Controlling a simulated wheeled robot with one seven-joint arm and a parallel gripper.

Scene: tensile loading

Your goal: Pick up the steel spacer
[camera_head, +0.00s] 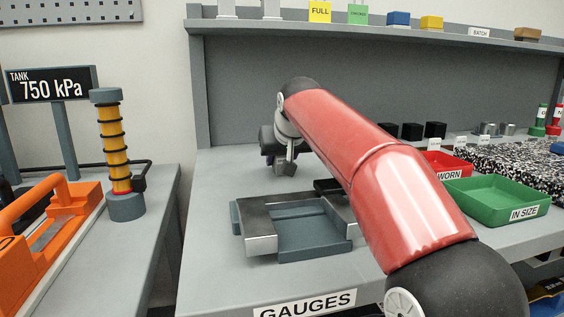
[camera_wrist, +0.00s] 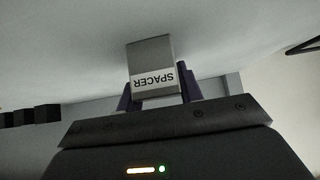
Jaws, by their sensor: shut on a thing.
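The steel spacer (camera_wrist: 149,59) is a small grey block with a white SPACER label, upside down in the wrist view. My gripper (camera_wrist: 158,88) is shut on it, with one dark purple finger at each side. In the head view my gripper (camera_head: 279,150) is at the back of the grey bench, behind the gauge tray, with the small grey spacer (camera_head: 285,168) below it. My red arm reaches across from the lower right and hides part of the bench. I cannot tell whether the spacer touches the bench top.
A grey gauge tray (camera_head: 312,236) with steel blocks lies in front of the gripper. Red WORN (camera_head: 447,165) and green IN SIZE (camera_head: 497,201) trays stand right, with black cubes (camera_head: 412,131) behind. A shelf (camera_head: 370,32) runs above the back panel. A side bench holds an orange-handled device (camera_head: 45,235).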

